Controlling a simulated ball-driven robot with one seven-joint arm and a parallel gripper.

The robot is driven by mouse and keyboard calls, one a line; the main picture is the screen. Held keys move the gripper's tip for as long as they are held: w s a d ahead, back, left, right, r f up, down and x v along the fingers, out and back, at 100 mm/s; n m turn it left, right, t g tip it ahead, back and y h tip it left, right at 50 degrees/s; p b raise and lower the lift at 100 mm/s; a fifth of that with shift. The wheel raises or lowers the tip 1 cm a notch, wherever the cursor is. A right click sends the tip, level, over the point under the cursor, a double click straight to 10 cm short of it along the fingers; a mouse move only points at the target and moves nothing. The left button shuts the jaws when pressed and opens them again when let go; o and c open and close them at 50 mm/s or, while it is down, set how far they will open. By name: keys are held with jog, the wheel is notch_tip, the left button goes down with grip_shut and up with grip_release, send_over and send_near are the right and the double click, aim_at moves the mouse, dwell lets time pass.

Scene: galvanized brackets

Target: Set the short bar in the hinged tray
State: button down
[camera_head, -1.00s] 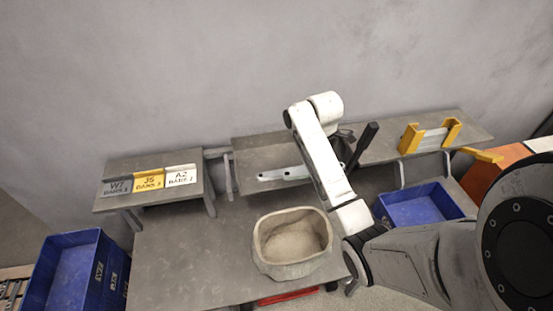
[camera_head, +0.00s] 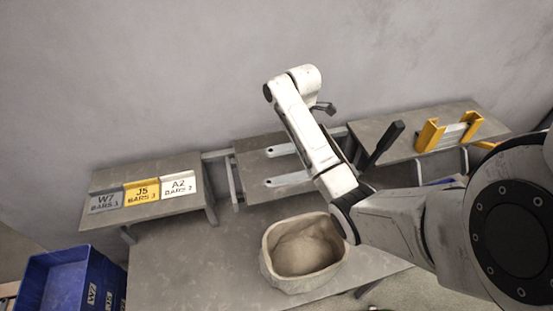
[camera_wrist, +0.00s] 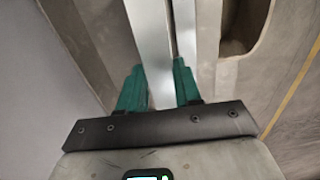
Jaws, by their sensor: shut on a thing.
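The grey tray at the middle of the bench (camera_head: 247,190) looks like the hinged one, though no hinge shows clearly. Two pale metal bars with holes show at it, a far bar (camera_head: 283,151) and a near bar (camera_head: 287,181). Their right ends are hidden behind my arm. In the wrist view my gripper (camera_wrist: 160,78) has its green fingers shut on a flat metal bar (camera_wrist: 149,35). This seems to be the far bar. The second bar (camera_wrist: 185,28) runs beside it, to the right. I cannot tell whether the held bar touches the tray.
A beige open bin (camera_head: 283,283) stands in front of the tray. A black lever (camera_head: 383,145) rises right of my arm. Yellow brackets (camera_head: 430,135) stand on the right shelf. Label plates (camera_head: 142,192) lie on the left shelf. A blue crate (camera_head: 60,275) is at lower left.

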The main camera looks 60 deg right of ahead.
jog(key=w+f, duration=0.1)
jog(key=w, duration=0.3)
send_over(276, 159)
notch_tip(276, 159, down, 6)
jog(key=shift+f, duration=1.6)
jog(key=shift+f, duration=0.1)
jog(key=c, duration=0.8)
grip_release()
notch_tip(276, 159, up, 12)
jog(key=shift+r, duration=0.1)
